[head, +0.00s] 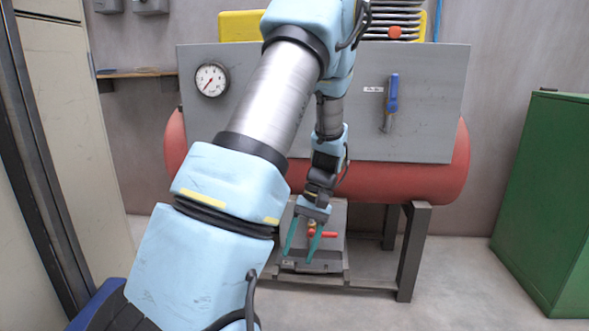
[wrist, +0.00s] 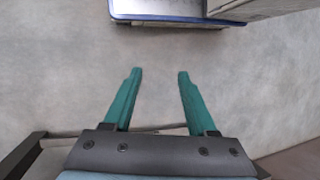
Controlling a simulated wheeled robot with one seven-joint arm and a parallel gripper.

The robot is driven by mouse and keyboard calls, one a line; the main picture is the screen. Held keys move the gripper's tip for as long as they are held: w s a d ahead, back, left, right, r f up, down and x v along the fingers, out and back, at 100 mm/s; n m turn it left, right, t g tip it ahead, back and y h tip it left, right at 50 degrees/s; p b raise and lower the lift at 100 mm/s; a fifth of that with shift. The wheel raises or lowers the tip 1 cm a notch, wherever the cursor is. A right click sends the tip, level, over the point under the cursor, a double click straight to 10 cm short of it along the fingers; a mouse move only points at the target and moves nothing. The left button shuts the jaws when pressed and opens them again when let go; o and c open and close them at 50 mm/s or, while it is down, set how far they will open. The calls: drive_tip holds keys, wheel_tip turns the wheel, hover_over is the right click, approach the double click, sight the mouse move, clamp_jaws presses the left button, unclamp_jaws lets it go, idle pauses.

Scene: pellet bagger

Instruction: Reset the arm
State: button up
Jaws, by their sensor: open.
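My gripper (head: 299,255) hangs low on my bent arm, in front of the red tank's stand, with its teal fingers pointing down. In the wrist view my gripper (wrist: 160,72) shows its two fingers spread apart with nothing between them, only grey floor beyond. In the head view a small valve with a red handle (head: 329,234) shows behind and beside the fingers. I cannot tell how far it is from them. My arm reaches up across the middle of the head view and hides part of the panel.
A grey panel (head: 440,90) with a gauge (head: 211,79) and a blue-handled lever (head: 393,95) stands before a red tank (head: 440,170). A green cabinet (head: 545,200) stands at right, a beige cabinet (head: 75,120) at left. Open floor (head: 450,275) lies at front right.

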drive_tip(key=s+a+r+t+h, duration=0.4)
drive_tip(key=s+a+r+t, duration=0.1)
drive_tip(key=s+a+r, duration=0.3)
wheel_tip(320, 180, up, 38)
drive_tip(key=p, duration=3.8)
drive_tip(key=shift+f, duration=0.15)
